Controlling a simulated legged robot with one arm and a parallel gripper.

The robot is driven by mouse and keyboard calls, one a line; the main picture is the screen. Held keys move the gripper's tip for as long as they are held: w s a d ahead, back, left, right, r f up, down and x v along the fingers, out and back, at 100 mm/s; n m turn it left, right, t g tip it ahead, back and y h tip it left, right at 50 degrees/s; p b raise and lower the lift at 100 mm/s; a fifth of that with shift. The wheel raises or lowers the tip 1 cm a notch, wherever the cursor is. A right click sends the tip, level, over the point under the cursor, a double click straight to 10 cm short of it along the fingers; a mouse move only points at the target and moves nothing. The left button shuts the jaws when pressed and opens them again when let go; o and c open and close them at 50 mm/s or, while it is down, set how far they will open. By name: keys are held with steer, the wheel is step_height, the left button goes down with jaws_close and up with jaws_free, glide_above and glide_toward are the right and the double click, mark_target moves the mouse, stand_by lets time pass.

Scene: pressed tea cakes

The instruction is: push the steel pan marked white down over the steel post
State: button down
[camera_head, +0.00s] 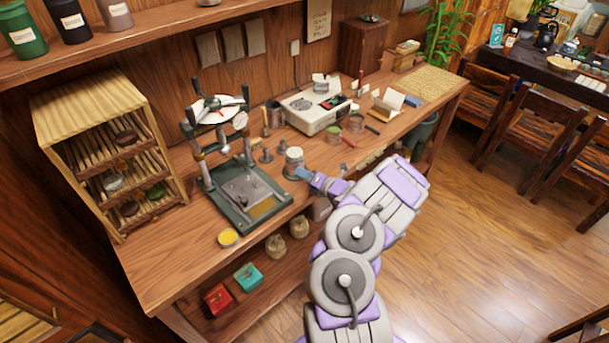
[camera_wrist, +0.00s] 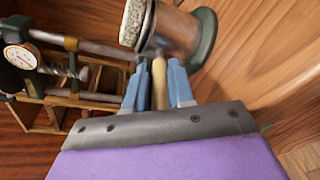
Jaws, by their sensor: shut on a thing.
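A steel pan (camera_head: 293,152) filled with mottled, pale green-grey stuff is beyond my gripper on the bench. In the wrist view its rim and filling (camera_wrist: 134,22) show at the top. A pale wooden handle (camera_wrist: 159,85) runs from it between my blue fingers. My gripper (camera_wrist: 155,88) is shut on this handle; in the head view my gripper (camera_head: 301,173) is at the bench's front edge. Below the pan is a broad steel post (camera_wrist: 174,30) on a round dark green base (camera_wrist: 207,35). The pan lines up with the post's top; I cannot tell how far down it sits. No white mark is readable.
A green press (camera_head: 222,200) with a dial stands left of the pan. Behind are a scale (camera_head: 316,112) and two smaller pans (camera_head: 333,131) (camera_head: 357,122) with handles.

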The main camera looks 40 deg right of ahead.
steer(key=shift+f, duration=0.15)
steer(key=c, duration=0.9)
jaws_free()
steer(key=p+v, duration=0.4)
steer(key=v, duration=1.3)
steer(key=shift+s, duration=0.2)
steer(key=shift+f, duration=0.1)
